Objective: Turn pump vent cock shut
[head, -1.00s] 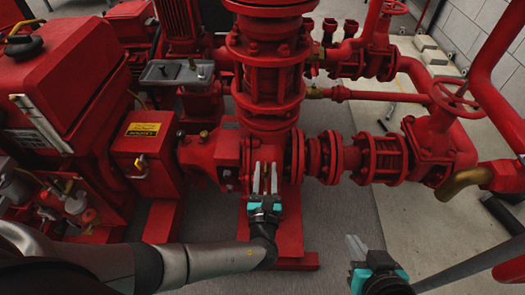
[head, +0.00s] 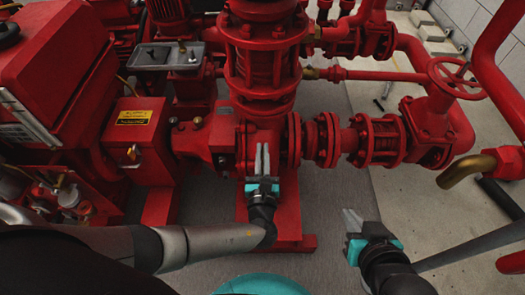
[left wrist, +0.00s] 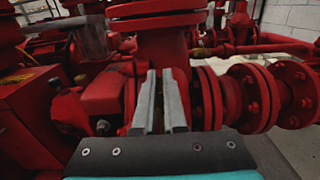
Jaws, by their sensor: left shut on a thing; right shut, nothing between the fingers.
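My left gripper (head: 262,158) is in front of the red pump casing (head: 225,140), below the large vertical flanged pipe. In the left wrist view its two grey fingers (left wrist: 159,95) point at the casing with a narrow gap between them. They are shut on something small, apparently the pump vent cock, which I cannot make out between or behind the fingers. My right gripper (head: 352,222) is shut and empty, low over the floor to the right of the pump base.
A flanged pipe branch (head: 345,140) runs right from the casing to a valve with a red handwheel (head: 459,78). A brass elbow (head: 468,170) sticks out at the right. A red box with a yellow label (head: 133,117) stands left. Grey floor (head: 350,195) is clear around my right gripper.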

